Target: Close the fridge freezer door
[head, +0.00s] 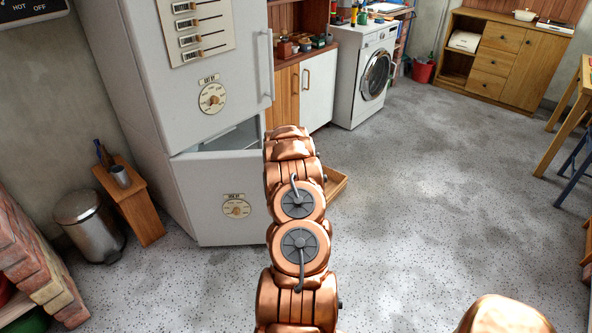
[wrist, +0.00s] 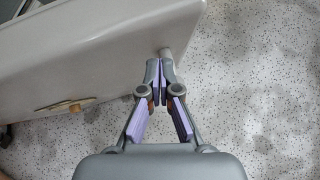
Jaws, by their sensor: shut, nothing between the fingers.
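The fridge freezer (head: 225,75) is a tall pale grey unit at upper left in the head view. Its lower freezer door (head: 200,180) stands partly open, with a lit interior showing above its top edge. A round dial (head: 237,208) is on its front. In the wrist view the freezer door (wrist: 100,50) fills the upper left, with the dial (wrist: 68,106) seen nearly edge-on. My gripper (wrist: 158,66) is shut and empty, its tips by a short pale stub, likely the handle end (wrist: 168,54). Contact is unclear. In the head view my arm hides the gripper and the door's right side.
The upper fridge door (head: 200,50) looks closed. A low wooden tray or drawer (head: 336,184) sits behind my arm. A metal bin (head: 90,225) and small wooden stand (head: 135,200) are left of the fridge. A washing machine (head: 362,75) stands behind. Speckled floor at right is clear.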

